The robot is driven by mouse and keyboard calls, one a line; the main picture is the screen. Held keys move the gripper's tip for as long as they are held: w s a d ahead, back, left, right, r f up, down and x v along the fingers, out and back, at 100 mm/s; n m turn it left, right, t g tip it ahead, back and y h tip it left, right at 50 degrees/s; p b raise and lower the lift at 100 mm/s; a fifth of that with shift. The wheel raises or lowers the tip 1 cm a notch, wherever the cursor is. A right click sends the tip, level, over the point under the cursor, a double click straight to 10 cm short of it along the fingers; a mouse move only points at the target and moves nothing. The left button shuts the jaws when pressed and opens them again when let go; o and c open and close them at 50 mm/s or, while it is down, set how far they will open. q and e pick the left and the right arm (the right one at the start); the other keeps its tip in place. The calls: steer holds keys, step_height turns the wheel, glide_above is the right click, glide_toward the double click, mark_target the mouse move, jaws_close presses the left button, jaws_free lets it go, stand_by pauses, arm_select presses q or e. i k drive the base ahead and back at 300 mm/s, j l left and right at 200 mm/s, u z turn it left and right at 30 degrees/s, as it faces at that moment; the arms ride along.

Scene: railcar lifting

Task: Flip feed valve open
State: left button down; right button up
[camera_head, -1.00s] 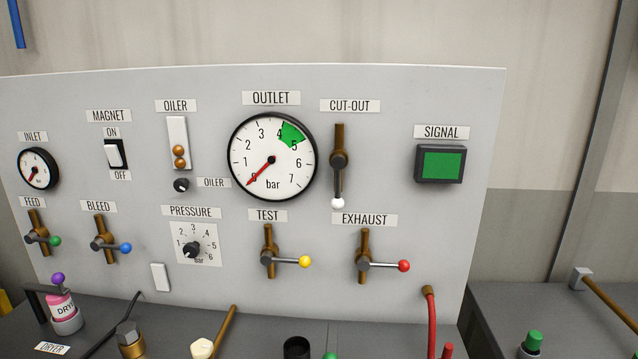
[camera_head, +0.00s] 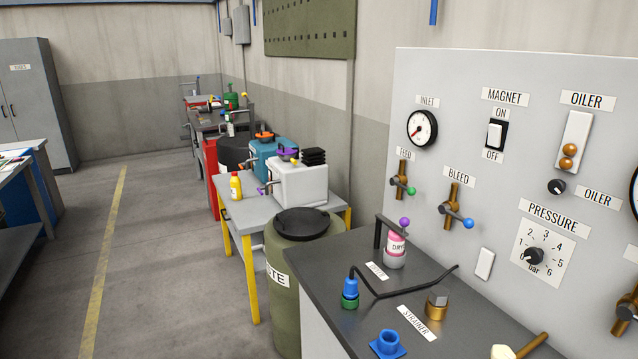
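The feed valve (camera_head: 401,182) is on the left part of the grey panel, under the FEED label. It is a brass valve on a vertical pipe, and its short lever with a green knob (camera_head: 410,191) points right and slightly down, across the pipe. The inlet gauge (camera_head: 422,128) sits above it, with its needle seemingly near the low end. The bleed valve (camera_head: 455,210), with a blue knob, is to its right, its lever also across its pipe. Neither of my grippers shows in this view.
Below the panel is a dark bench (camera_head: 330,274) carrying a pink dryer bottle (camera_head: 396,247), a bent black pipe and fittings. A green waste barrel (camera_head: 300,265) stands left of it. A yellow-legged table (camera_head: 239,212) is behind. The floor at left is clear.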

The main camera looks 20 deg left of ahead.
mark_target(393, 181)
steer(key=u, duration=0.2)
steer(key=i+j+z, duration=0.1)
steer(key=z, duration=0.4)
steer(key=i+j+z, duration=0.25)
steer(key=j, duration=0.25)
steer(key=j+z, duration=0.25)
steer(key=j, duration=0.2)
steer(key=i+j+z, duration=0.1)
steer(key=j+z, duration=0.2)
steer(key=j, duration=0.25)
steer(key=i+j+z, duration=0.1)
steer(key=j, duration=1.7)
steer(key=i+j+z, duration=0.1)
steer(key=j, duration=1.65)
